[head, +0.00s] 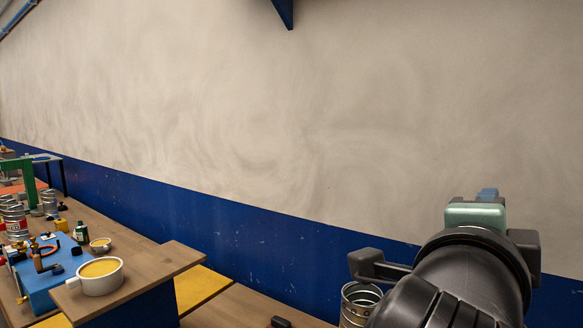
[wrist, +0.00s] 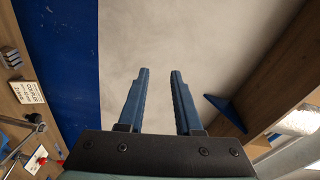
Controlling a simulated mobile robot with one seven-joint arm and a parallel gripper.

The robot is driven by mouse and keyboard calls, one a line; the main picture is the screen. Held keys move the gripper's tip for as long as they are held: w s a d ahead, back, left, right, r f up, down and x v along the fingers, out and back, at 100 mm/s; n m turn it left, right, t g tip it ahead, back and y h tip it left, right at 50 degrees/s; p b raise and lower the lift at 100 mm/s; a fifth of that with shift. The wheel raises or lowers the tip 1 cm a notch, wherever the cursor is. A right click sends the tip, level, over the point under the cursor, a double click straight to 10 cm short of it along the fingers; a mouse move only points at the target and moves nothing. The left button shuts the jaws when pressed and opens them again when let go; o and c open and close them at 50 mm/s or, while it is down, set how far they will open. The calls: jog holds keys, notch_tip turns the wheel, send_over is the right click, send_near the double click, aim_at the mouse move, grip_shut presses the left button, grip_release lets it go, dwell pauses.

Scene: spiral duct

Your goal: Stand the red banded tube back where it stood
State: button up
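My gripper (wrist: 160,72) points at the bare wall in the wrist view, its two blue fingers apart with nothing between them. In the head view its blue fingertips (head: 488,193) just show above the teal hand at the right, behind my dark arm. No tube with a clear red band can be made out close by. A silver can or tube with a red and white band (head: 15,222) stands at the far left of the head view, too small to be sure what it is. A silver ribbed tube (head: 358,302) stands beside my arm, partly hidden by it.
A white bowl of yellow stuff (head: 100,277) sits on a raised wooden board (head: 178,262). Blue box (head: 45,285), small bottle (head: 80,232) and green frame (head: 28,183) crowd the left. The wrist view shows a sign card (wrist: 27,92) and wooden shelf (wrist: 285,65).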

jog(key=s+a+r+n+t+y, duration=0.4)
jog(key=a+r+n+t+y, duration=0.1)
jog(key=a+n, duration=0.5)
jog(key=s+a+r+n+t+y, duration=0.5)
jog(key=a+n, duration=0.5)
jog(key=n, duration=0.4)
notch_tip(320, 180, up, 2)
jog(key=t+y, duration=0.1)
jog(key=t, duration=0.2)
jog(key=shift+a+t, duration=0.35)
jog(key=shift+t, duration=0.05)
